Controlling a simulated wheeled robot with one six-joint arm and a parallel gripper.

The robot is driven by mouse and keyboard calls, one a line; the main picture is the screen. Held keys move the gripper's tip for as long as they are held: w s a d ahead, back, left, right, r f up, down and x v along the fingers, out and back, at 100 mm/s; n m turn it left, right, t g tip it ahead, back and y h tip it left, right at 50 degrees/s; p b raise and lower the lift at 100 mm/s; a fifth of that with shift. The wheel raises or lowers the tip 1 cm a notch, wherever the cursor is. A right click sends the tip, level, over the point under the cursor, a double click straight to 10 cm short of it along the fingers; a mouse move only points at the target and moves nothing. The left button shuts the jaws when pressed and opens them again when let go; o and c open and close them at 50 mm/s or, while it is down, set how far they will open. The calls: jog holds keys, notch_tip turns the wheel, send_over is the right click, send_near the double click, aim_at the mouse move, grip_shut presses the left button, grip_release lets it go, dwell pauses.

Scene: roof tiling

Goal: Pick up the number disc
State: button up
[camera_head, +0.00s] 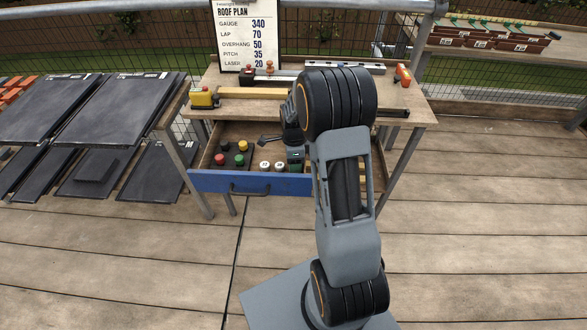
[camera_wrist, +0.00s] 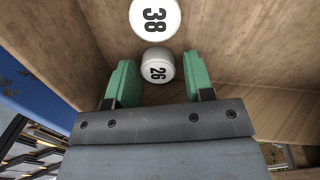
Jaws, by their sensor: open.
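Two white number discs lie in the open drawer. In the wrist view, the disc marked 26 (camera_wrist: 157,66) is between the tips of my gripper's green fingers, with a gap on each side. The disc marked 38 (camera_wrist: 155,17) lies just beyond it, outside the fingers. In the head view two white discs (camera_head: 264,166) show near the drawer's front, their numbers too small to read. My gripper (camera_wrist: 158,80) is open and empty, with one finger on either side of the 26 disc. In the head view my arm partly hides it.
The drawer's blue front (camera_head: 215,182) and wooden walls stand close around my gripper. Red, green, black and yellow knobs (camera_head: 220,159) sit at the drawer's left. The workbench top (camera_head: 405,98) above holds a yellow tool (camera_head: 203,98) and a plan board (camera_head: 247,35). Dark tiles (camera_head: 115,105) lie left.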

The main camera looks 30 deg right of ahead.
jog(key=c, duration=0.7)
